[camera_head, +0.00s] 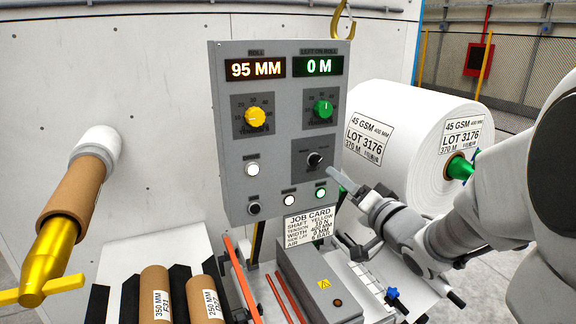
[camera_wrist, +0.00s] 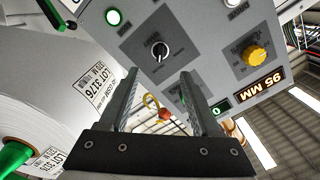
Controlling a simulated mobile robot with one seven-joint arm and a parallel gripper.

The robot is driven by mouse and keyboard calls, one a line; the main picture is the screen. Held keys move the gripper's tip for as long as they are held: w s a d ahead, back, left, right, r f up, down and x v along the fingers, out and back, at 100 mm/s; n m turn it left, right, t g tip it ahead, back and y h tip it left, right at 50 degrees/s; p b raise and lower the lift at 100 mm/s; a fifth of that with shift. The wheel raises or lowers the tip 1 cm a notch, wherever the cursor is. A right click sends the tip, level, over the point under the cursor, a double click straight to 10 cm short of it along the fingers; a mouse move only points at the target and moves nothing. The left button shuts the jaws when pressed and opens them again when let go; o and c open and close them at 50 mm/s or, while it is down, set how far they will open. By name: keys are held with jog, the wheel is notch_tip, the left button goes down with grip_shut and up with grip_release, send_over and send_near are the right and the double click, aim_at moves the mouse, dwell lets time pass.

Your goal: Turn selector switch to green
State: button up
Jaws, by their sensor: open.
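The selector switch (camera_head: 314,159) is a black knob on a dark plate at the lower right of the grey control panel (camera_head: 228,130). It also shows in the wrist view (camera_wrist: 160,50), with a pale pointer line; its position labels are too small to read. My gripper (camera_head: 338,178) is just right of and below the switch, apart from it. In the wrist view, my gripper's (camera_wrist: 160,76) two fingers are spread, with nothing between them, and the knob lies beyond the tips. The green dial (camera_head: 323,109) is above the switch, and the yellow dial (camera_head: 255,117) is to its left.
Displays read 95 MM (camera_head: 255,68) and 0 M (camera_head: 318,66). Small buttons, one lit green (camera_head: 321,192), sit below the switch. A job card (camera_head: 309,222) hangs under the panel. A big white roll (camera_head: 400,140) stands close at right. Cardboard cores (camera_head: 157,295) lie lower left.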

aim_at(318, 162)
jog(key=x, duration=1)
jog(key=shift+b, duration=0.35)
grip_shut()
